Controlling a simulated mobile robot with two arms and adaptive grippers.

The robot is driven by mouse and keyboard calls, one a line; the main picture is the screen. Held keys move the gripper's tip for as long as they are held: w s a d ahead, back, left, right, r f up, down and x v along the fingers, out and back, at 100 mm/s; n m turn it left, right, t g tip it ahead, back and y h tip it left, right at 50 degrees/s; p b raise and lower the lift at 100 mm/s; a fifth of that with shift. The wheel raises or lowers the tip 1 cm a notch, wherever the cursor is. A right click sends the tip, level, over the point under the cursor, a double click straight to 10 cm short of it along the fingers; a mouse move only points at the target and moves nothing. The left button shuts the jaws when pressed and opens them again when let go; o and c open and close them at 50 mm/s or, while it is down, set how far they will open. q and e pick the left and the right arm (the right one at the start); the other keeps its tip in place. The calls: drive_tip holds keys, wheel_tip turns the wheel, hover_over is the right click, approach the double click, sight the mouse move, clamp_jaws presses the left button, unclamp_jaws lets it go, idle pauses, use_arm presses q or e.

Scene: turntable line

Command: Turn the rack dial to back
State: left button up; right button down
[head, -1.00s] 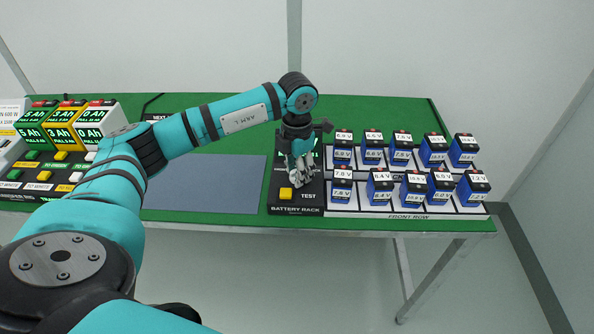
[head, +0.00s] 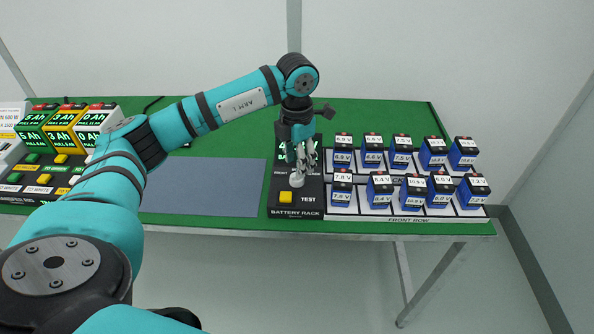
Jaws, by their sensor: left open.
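The battery rack's black control panel (head: 281,200) stands on the green table, with a yellow TEST button (head: 285,196) near its front edge. My left gripper (head: 299,178) points down over the panel, just behind and right of the button. It is open. A pale round piece, likely the rack dial (head: 297,181), shows at the fingertips; I cannot tell whether the fingers touch it or which way it points. The gripper and wrist hide most of the panel's display and part of its lettering. My right gripper is not in view.
Blue batteries with voltage labels stand in two rows on the white rack (head: 342,211) right of the panel. A grey mat (head: 220,190) lies left of it, bare. Green, yellow and white units (head: 62,130) stand at the far left.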

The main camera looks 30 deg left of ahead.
use_arm(q)
wheel_tip(320, 180, up, 8)
drive_tip(key=shift+f, duration=0.25)
idle(0.4)
